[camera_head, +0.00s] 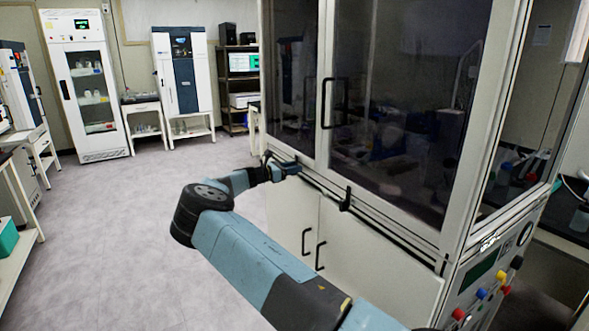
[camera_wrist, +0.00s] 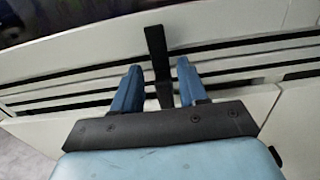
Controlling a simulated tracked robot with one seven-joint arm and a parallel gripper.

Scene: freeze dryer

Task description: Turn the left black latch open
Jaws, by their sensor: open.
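In the wrist view, a black latch (camera_wrist: 156,48) stands upright on the white cabinet front and crosses the dark horizontal slots. My gripper (camera_wrist: 158,70) is open, with one blue finger on each side of the latch. I see gaps on both sides, so the fingers do not appear to grip it. In the head view, my gripper (camera_head: 286,168) is at the left part of the cabinet's front rail. The left latch is hard to tell from the gripper there. Another black latch (camera_head: 346,199) stands upright farther right on the same rail.
The large cabinet (camera_head: 383,250) has dark glass panels above, with a black door handle (camera_head: 335,103), and white lower doors with black handles. Colored knobs (camera_head: 481,293) are at its right corner. The floor (camera_head: 130,220) to the left is clear.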

